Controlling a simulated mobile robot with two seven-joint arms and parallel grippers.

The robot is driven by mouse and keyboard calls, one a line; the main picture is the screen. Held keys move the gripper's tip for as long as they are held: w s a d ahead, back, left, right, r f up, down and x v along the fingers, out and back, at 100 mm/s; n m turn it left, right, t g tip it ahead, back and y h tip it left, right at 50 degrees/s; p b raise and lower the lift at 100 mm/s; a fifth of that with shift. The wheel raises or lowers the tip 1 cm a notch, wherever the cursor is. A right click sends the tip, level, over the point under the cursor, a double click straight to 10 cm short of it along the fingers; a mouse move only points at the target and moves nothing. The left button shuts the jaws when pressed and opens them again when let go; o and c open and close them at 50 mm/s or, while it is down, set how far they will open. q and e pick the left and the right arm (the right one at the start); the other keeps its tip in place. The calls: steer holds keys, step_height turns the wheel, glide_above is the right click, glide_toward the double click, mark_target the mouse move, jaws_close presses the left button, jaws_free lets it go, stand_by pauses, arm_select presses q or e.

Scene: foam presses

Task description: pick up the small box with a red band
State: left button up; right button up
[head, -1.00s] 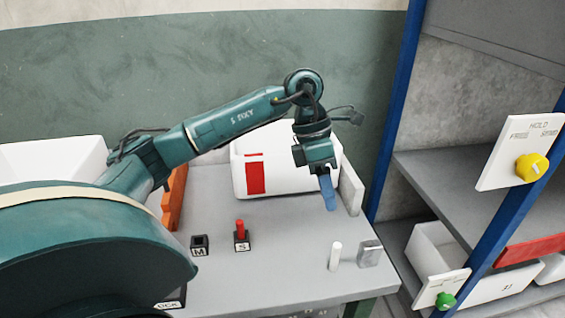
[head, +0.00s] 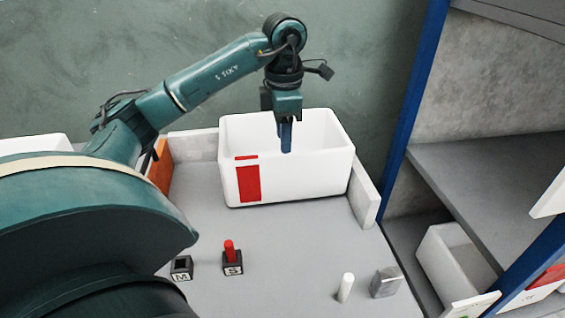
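A white open-topped box (head: 308,178) with an upright red band (head: 248,183) on its front stands at the back of the grey table. My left gripper (head: 286,150) points down with blue fingers, which appear over or just inside the box's opening. The fingers overlap in this view, so their gap is hidden. No held object shows. The inside floor of the box is mostly hidden. My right gripper is out of view.
On the table (head: 290,235) stand a black M block (head: 181,268), an S block (head: 233,264) with a red peg, a white peg (head: 345,288) and a grey block (head: 386,282). A low rim (head: 366,200) and a blue-posted shelf (head: 410,95) bound the right side.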

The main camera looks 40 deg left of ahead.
mark_target(282, 157)
arm_select(q)
step_height(282, 157, down, 9)
steer(key=shift+r, duration=0.2)
stand_by(0.3)
steer(key=shift+c, duration=0.4)
jaws_close()
